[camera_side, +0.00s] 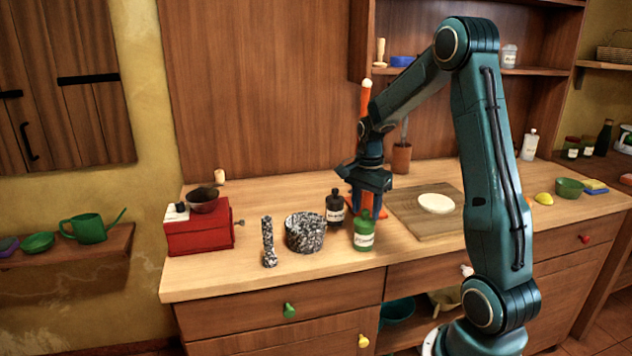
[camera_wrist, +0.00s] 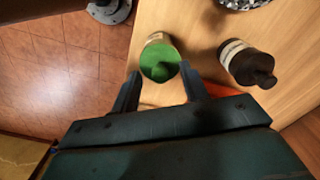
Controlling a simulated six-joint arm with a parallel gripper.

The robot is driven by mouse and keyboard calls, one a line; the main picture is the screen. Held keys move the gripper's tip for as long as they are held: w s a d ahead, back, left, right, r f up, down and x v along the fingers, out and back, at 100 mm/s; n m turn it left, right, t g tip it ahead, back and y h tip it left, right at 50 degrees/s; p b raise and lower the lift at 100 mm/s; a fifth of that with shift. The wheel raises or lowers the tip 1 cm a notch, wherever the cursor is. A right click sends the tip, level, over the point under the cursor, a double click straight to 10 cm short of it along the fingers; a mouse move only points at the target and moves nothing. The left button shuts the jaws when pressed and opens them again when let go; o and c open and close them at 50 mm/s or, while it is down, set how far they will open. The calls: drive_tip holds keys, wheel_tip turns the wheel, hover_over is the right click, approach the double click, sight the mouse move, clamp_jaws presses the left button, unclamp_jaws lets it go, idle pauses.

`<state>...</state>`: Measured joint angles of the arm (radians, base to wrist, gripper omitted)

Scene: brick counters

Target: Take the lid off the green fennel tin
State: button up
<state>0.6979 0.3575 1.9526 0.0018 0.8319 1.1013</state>
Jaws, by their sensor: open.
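The green tin (camera_side: 364,239) stands upright near the front edge of the counter, with a white label and a green lid (camera_side: 364,218) on top. In the wrist view the round green lid (camera_wrist: 160,62) shows from above, just beyond the fingertips and roughly centred between them. A dark shadow lies across part of it. My gripper (camera_side: 371,205) is just behind and above the tin in the side view. In the wrist view my gripper (camera_wrist: 160,85) has its two fingers apart with nothing held between them.
A dark labelled jar (camera_side: 335,208) stands close left of the tin. A cutting board (camera_side: 447,227) with dough (camera_side: 436,203) lies right. Bare counter is in front of the mortar.

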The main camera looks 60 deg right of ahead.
sight(366, 210)
idle(0.4)
clamp_jaws()
drive_tip(key=shift+r, duration=0.15)
wheel_tip(366, 210, up, 20)
idle(0.8)
drive_tip(key=shift+f, duration=0.2)
